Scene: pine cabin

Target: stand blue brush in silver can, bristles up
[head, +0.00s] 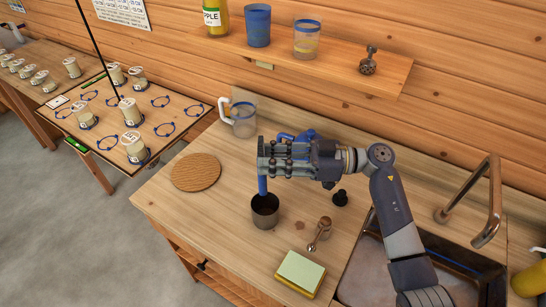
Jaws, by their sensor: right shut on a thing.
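My right gripper (276,160) is shut on the blue brush (263,186), whose blue handle points down below the fingers. The handle's lower end is at the mouth of the silver can (265,212); I cannot tell how far inside it reaches. The can stands upright on the wooden counter and looks dark inside. The brush's bristles are not clearly visible, as the fingers cover the upper part. My left gripper is not in view.
A round wooden mat (196,172) lies left of the can, and a clear mug (243,120) stands behind. A metal scoop-like thing (320,235) and a yellow-green sponge (300,273) lie right and in front. The tap (482,205) and sink are at right.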

